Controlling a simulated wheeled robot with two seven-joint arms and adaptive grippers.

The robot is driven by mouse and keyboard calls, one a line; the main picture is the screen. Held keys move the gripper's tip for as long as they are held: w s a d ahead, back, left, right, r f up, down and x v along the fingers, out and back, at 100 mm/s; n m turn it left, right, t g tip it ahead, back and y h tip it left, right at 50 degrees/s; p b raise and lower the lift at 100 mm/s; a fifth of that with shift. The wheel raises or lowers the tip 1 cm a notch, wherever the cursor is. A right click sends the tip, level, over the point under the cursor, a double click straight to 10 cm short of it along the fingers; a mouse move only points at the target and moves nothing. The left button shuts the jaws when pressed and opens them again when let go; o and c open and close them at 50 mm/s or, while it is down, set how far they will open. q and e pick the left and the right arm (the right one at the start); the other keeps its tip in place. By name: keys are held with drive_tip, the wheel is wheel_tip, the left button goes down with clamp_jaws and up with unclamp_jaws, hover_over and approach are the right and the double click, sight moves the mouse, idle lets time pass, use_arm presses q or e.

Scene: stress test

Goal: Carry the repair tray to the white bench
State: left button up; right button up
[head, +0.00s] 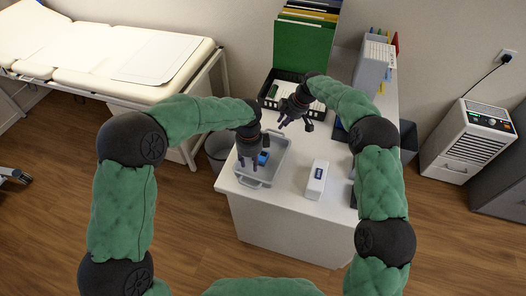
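A grey repair tray (279,163) with a raised rim and end handles rests on the left part of a white bench (292,199). A small blue item (263,158) lies in the tray. My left gripper (248,165) is over the tray's left side, pointing down, its fingers apart with nothing seen between them. Contact with the tray cannot be told. My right gripper (294,124) is above the tray's far right corner, fingers spread and empty. My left gripper hides part of the tray's left side.
A white box with a dark label (317,180) stands right of the tray. Behind are a dark crate (270,87), green folders (302,48) and a grey file holder (371,68). A bin (217,148) stands left of the bench, a padded couch (110,55) farther left, a white heater (467,140) right.

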sight(252, 183)
use_arm(q)
drive_tip(key=shift+s, duration=0.1)
use_arm(e)
drive_tip(key=shift+s, duration=0.15)
